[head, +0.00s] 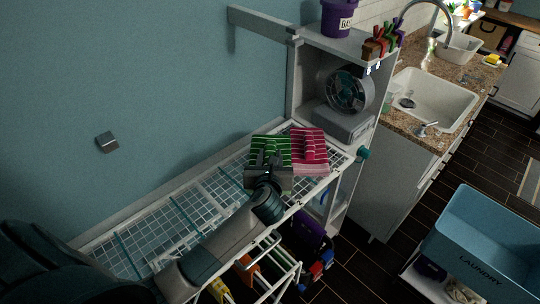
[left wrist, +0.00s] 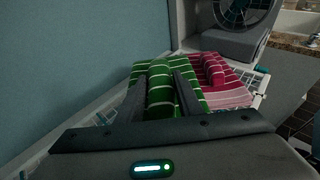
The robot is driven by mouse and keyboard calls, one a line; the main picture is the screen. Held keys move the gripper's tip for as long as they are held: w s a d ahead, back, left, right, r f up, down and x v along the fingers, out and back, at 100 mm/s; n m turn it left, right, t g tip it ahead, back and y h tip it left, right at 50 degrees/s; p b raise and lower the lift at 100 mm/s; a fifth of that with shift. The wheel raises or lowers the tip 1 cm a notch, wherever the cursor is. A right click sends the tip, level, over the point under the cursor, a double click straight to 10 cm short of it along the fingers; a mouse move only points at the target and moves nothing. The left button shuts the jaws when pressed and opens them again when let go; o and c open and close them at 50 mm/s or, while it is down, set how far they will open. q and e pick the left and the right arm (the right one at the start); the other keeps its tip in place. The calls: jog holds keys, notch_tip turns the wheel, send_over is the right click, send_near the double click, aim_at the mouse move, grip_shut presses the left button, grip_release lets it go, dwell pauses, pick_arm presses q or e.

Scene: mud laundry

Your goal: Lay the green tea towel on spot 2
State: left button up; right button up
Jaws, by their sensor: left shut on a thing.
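The green tea towel (head: 273,144), striped with pale lines, lies at the far end of the white wire rack (head: 185,217). My left gripper (head: 268,165) is over the towel, shut on a raised fold of it. In the left wrist view, the green towel (left wrist: 160,95) bunches up between the two fingers and spreads beyond them. A red and pink striped towel (head: 309,146) lies right beside it on the rack; it also shows in the left wrist view (left wrist: 218,75). I cannot make out a marking for spot 2. My right gripper is not in view.
A shelf unit with a fan (head: 349,90) stands just beyond the towels. Clothes pegs (head: 381,42) and a purple bucket (head: 338,18) are on its top. The near rack is bare wire. A blue laundry tub (head: 480,245) stands at the lower right.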

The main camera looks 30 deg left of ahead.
pick_arm(q)
jog(key=shift+f, duration=0.1)
jog(key=shift+f, duration=3.3)
jog(key=shift+f+b, duration=0.45)
jog(key=shift+f, duration=0.15)
jog(key=o, duration=1.3)
jog(key=p+v, duration=0.1)
jog(key=v, duration=1.6)
jog(key=shift+s+r, duration=0.1)
jog(key=shift+r, duration=0.05)
